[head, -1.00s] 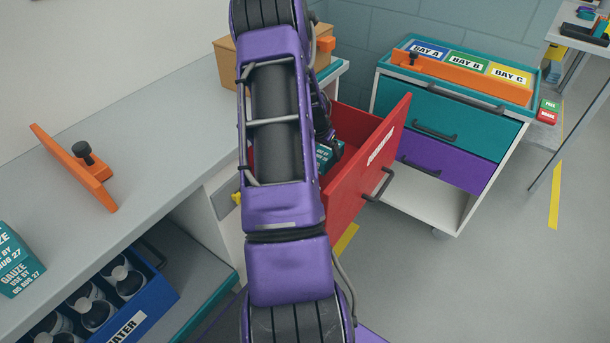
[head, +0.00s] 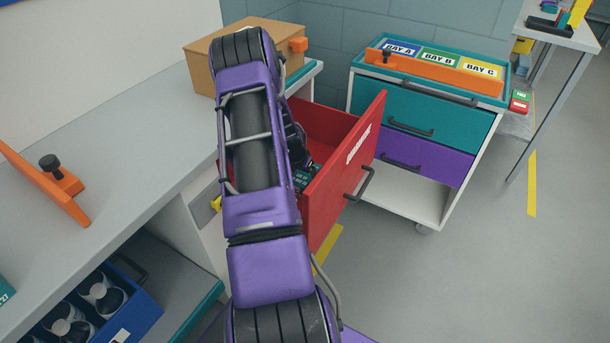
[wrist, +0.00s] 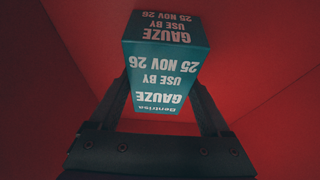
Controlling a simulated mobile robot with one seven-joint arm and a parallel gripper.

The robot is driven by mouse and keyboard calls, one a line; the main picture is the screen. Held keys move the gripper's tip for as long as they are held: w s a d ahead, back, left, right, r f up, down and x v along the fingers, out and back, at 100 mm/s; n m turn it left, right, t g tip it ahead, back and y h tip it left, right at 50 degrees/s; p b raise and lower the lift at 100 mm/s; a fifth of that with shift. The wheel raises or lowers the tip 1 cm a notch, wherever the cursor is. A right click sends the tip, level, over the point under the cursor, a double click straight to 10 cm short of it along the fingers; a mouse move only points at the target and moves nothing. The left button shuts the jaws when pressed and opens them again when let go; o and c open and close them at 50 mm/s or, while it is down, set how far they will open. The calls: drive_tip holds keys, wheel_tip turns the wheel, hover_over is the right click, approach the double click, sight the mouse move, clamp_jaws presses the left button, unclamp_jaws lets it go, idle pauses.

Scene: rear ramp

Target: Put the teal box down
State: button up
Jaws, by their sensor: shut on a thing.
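The teal box (wrist: 160,75) is a gauze carton marked "USE BY 25 NOV 26". In the wrist view it sits between the two fingers of my gripper (wrist: 162,95), which is shut on it. Red drawer walls surround it there. In the head view a small part of the teal box (head: 303,177) shows inside the open red drawer (head: 345,190), below its rim. My arm hides most of the gripper and the drawer's left part. I cannot tell whether the box touches the drawer floor.
A cardboard box (head: 205,70) stands on the grey counter (head: 120,140) behind my arm. An orange bracket (head: 45,185) lies at left. A blue bin of bottles (head: 130,310) is below. A cart (head: 435,115) with bay labels stands beyond the drawer.

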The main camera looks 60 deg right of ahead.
drive_tip(key=o, duration=1.5)
drive_tip(key=shift+f, duration=0.1)
drive_tip(key=p+v, duration=0.1)
drive_tip(key=v, duration=1.1)
drive_tip(key=shift+p, duration=0.35)
